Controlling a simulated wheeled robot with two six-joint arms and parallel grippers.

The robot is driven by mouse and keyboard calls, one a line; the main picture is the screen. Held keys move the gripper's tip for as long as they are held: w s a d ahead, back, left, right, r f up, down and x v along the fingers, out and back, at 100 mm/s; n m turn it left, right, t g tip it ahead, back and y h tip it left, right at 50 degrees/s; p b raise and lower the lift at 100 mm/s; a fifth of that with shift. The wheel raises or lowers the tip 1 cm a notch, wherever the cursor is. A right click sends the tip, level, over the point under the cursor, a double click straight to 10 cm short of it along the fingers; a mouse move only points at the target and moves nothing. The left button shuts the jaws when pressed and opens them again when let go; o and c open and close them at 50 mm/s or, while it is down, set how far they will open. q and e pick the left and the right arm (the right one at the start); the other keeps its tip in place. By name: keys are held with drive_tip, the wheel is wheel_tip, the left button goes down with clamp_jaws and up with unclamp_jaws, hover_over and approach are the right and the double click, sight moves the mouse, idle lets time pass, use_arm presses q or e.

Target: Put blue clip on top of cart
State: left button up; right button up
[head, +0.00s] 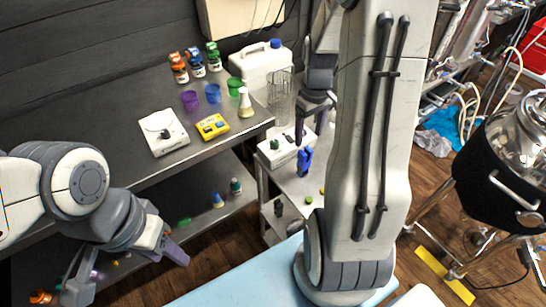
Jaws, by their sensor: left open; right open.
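A small blue clip (304,161) stands on the top shelf of the grey cart (312,192), in front of a white device. My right gripper (316,118) is open and empty. My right arm covers the cart's right side. My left gripper (130,278) is open and empty at the lower left, in front of the grey bench and well away from the cart.
The white device (284,150) takes up the cart's back left. The bench (110,145) carries bottles, coloured cups, a flask, a yellow meter (212,127) and a white scale (163,132). Small items lie on the lower shelves. A black kettle (490,170) stands at the right.

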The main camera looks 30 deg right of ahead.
drive_tip(key=s+a+r+n, duration=0.2)
drive_tip(key=a+r, duration=0.1)
drive_tip(key=a, duration=0.7)
drive_tip(key=s+a+r+n, duration=0.1)
drive_tip(key=a+r, duration=0.1)
drive_tip(key=a, duration=0.9)
drive_tip(key=s+a+r+n+y, duration=0.1)
drive_tip(key=s+a+r+n, duration=0.1)
drive_tip(key=s+a, duration=0.7)
drive_tip(key=s+n, duration=0.1)
drive_tip(key=s, duration=0.3)
drive_tip(key=shift+s+a, duration=0.3)
drive_tip(key=shift+a, duration=0.1)
